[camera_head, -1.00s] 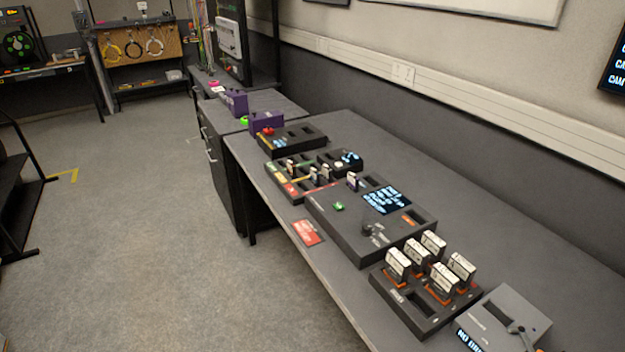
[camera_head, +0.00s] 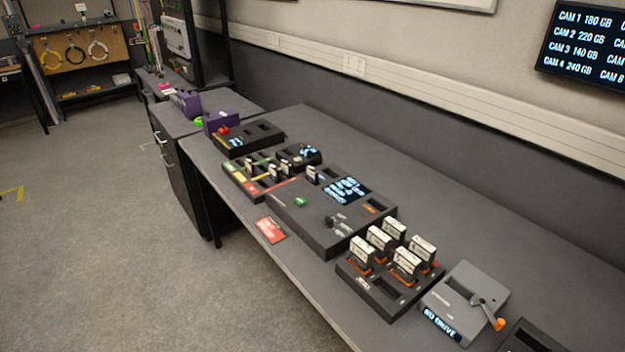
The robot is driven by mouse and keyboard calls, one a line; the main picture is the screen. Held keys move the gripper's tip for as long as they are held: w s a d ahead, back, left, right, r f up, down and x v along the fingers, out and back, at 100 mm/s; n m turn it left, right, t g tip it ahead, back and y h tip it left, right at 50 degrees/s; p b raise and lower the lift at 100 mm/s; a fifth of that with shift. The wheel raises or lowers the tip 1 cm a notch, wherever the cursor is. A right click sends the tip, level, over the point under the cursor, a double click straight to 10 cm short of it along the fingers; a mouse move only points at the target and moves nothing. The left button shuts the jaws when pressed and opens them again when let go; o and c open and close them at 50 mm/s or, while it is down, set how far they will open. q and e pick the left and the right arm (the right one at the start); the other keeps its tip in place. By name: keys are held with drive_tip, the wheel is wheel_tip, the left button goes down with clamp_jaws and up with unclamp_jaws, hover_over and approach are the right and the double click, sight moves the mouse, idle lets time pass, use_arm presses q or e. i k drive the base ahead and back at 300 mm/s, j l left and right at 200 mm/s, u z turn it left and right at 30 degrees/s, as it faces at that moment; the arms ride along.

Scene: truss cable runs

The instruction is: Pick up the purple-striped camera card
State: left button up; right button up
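Several small camera cards stand upright on the desk's devices. One card (camera_head: 312,175), pale with a dark, faintly purple side, stands in the large dark console (camera_head: 318,232). Others, a card (camera_head: 250,166), a card (camera_head: 273,172) and a card (camera_head: 286,166), stand in the colour-marked tray (camera_head: 236,181) to its left. The stripes are too small to tell for certain which card is purple-striped. Neither of my grippers is in view.
A dark dock (camera_head: 373,297) holds several white-labelled drives (camera_head: 361,252). A grey device with a lever (camera_head: 462,283) reads "NO DRIVE". A red card (camera_head: 270,230) lies at the desk's front edge. Purple boxes (camera_head: 221,121) stand farther back. A wall screen (camera_head: 588,48) lists camera capacities. Floor is clear at left.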

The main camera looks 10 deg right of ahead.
sight(311, 174)
drive_tip(key=i+j+u, duration=0.1)
drive_tip(key=i+u, duration=0.65)
drive_tip(key=i, duration=0.15)
